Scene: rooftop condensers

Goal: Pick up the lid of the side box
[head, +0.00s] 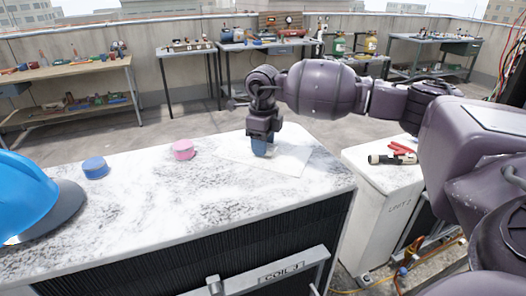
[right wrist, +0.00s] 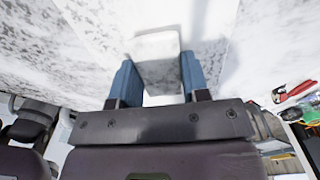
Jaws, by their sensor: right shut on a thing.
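A flat white panel (head: 290,160), which looks like the lid, is on the frost-mottled top of the condenser marked COIL 3 (head: 215,200). My right gripper (head: 259,149) points down over the panel. In the right wrist view its two blue fingers (right wrist: 158,78) are on either side of a pale block (right wrist: 157,47), which looks like the lid's grip, and are shut on it. I cannot tell whether the panel is lifted off the surface. My left gripper is not in view.
A pink puck (head: 183,150), a blue puck (head: 95,168) and a blue hard hat (head: 25,195) are on the same top. A white unit (head: 375,210) with a flashlight (head: 392,159) and red-handled tool stands at right. Workbenches (head: 70,70) line the parapet.

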